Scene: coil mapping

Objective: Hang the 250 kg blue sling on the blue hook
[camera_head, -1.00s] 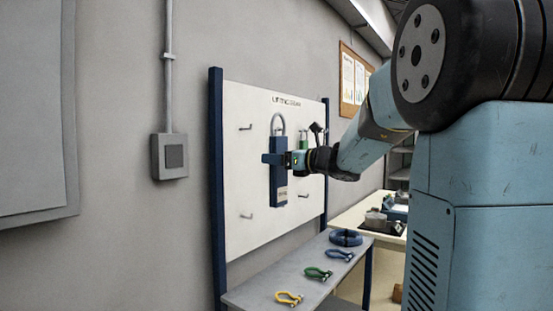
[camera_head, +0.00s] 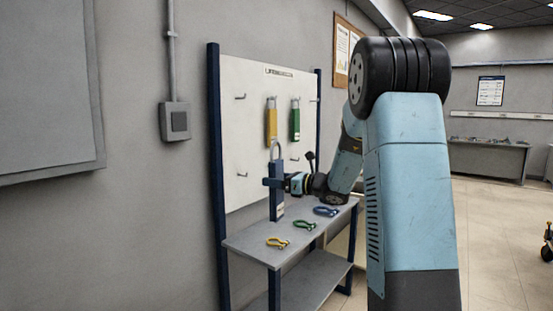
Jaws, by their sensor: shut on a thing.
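My gripper (camera_head: 284,183) is shut on the blue sling (camera_head: 276,204). The sling is an upright blue body with a pale label near its bottom and a grey loop on top. It is in front of the white board (camera_head: 251,140), low and just above or at the grey shelf (camera_head: 262,245); I cannot tell whether it touches. Grey hooks stick out of the board: one upper left (camera_head: 240,97), one lower left (camera_head: 242,175), one lower right (camera_head: 294,158). I cannot make out a blue mark on any of them.
A yellow sling (camera_head: 271,127) and a green sling (camera_head: 295,125) hang on the board's upper hooks. Blue posts (camera_head: 216,170) flank the board. Open floor (camera_head: 500,230) lies right.

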